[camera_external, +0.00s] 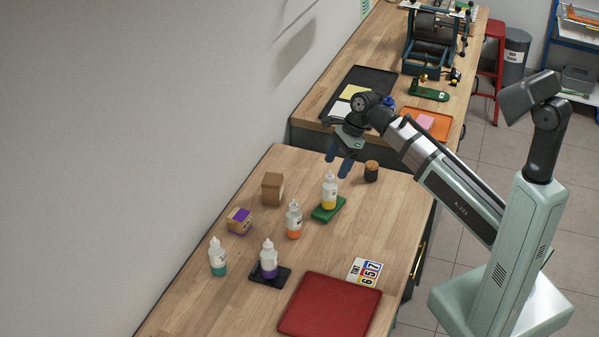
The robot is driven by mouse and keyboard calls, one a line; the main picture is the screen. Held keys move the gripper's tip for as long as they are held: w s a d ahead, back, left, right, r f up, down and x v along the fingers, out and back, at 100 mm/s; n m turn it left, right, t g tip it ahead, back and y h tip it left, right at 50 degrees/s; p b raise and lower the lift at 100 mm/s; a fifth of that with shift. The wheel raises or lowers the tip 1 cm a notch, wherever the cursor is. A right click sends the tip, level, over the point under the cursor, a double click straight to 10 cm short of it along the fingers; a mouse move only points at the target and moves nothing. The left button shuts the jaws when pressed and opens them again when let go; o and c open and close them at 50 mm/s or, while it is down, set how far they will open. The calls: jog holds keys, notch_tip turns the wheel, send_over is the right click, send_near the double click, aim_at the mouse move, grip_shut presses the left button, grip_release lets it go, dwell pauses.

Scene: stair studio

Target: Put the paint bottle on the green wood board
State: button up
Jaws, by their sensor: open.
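Several white-capped paint bottles stand upright on the wooden table. The yellow one (330,192) stands on the green wood board (322,214). The orange one (294,221) stands on bare table just left of that board. The purple one (268,262) stands on a black board (284,278), and the teal one (218,259) stands at the left. My gripper (339,166) is open and empty, its blue fingers pointing down just above and behind the yellow bottle's tip. It seems apart from the bottle.
A brown box (272,189) and a purple-marked box (239,221) stand near the wall side. A dark jar (371,171) with a wooden-looking lid stands right of my gripper. A red tray (330,305) and a number card (364,272) lie in front.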

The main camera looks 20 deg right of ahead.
jog(key=shift+v, duration=2)
